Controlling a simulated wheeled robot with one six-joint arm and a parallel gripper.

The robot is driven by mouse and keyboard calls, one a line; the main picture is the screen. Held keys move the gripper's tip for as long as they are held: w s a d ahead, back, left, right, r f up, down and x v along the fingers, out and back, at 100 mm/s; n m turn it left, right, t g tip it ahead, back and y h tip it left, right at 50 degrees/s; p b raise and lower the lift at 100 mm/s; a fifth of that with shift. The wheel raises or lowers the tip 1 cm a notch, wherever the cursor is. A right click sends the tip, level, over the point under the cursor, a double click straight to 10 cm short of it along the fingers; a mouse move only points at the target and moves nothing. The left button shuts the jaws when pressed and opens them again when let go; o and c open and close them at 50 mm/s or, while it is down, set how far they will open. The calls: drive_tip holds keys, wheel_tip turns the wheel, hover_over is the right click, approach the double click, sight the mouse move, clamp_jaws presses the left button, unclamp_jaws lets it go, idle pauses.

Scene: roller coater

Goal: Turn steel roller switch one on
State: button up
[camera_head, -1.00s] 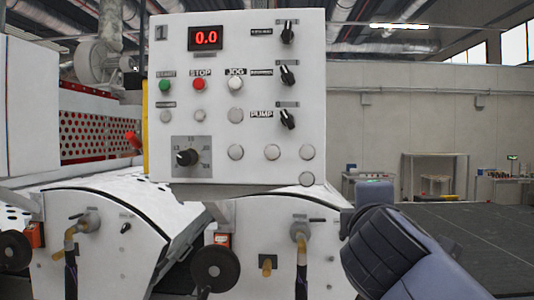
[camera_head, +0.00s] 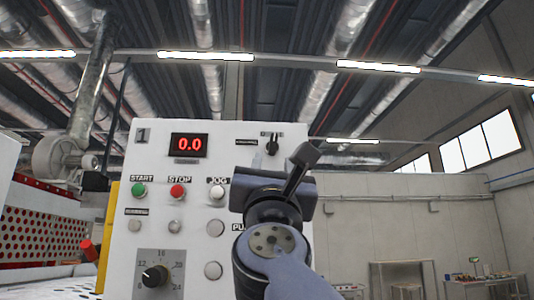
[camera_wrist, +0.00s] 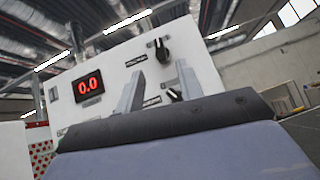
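The white control panel (camera_head: 215,150), marked "1", carries black rotary knobs on its right side. The top knob (camera_head: 272,145) shows just left of my gripper (camera_head: 300,165); the knobs below it are hidden by my arm in the head view. In the wrist view the top knob (camera_wrist: 160,50) lies beyond and between the fingertips of my gripper (camera_wrist: 156,70), and a second knob (camera_wrist: 174,94) sits lower. The fingers are apart, with nothing held between them. The small labels are too blurred to tell which knob is the steel roller switch.
The panel has a red "0.0" display (camera_head: 189,145), a green START button (camera_head: 138,191), a red STOP button (camera_head: 178,191) and a dial (camera_head: 155,275). A red perforated guard (camera_head: 40,238) stands at left. Open room lies right of the panel.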

sight(273, 145)
drive_tip(key=p+x, duration=0.4)
drive_tip(key=x, duration=0.4)
drive_tip(key=shift+w, duration=0.1)
clamp_jaws()
